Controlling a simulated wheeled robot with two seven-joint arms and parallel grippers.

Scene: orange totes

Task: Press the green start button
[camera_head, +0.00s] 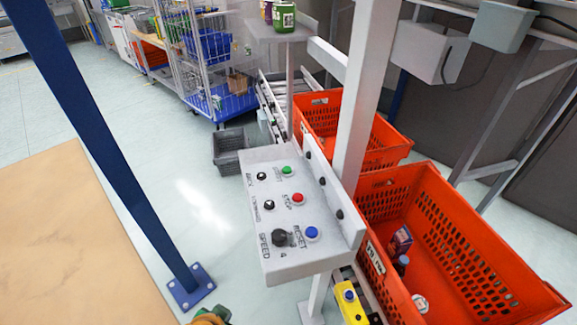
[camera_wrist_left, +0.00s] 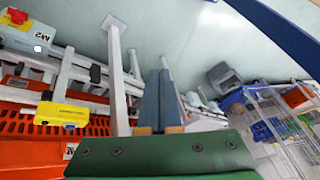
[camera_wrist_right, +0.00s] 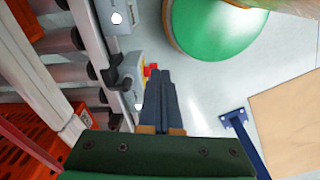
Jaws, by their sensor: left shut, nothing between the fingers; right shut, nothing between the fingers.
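The green start button (camera_head: 286,169) is at the far end of the grey control panel (camera_head: 262,155), next to the label START. A red stop button (camera_head: 297,198) and a blue reset button (camera_head: 312,233) follow nearer to me. My left gripper (camera_wrist_left: 157,75) is shut and empty in the left wrist view. My right gripper (camera_wrist_right: 162,76) is shut and empty in the right wrist view. Neither gripper's fingertips show in the head view, and neither is seen touching the panel. The green button does not show clearly in either wrist view.
Black knobs (camera_head: 279,238) sit along the panel's left side. A grey upright post (camera_head: 356,100) stands right behind the panel. Orange totes (camera_head: 400,180) line the right. A blue post (camera_head: 110,150) and a wooden tabletop (camera_head: 60,240) are at left. The floor between is clear.

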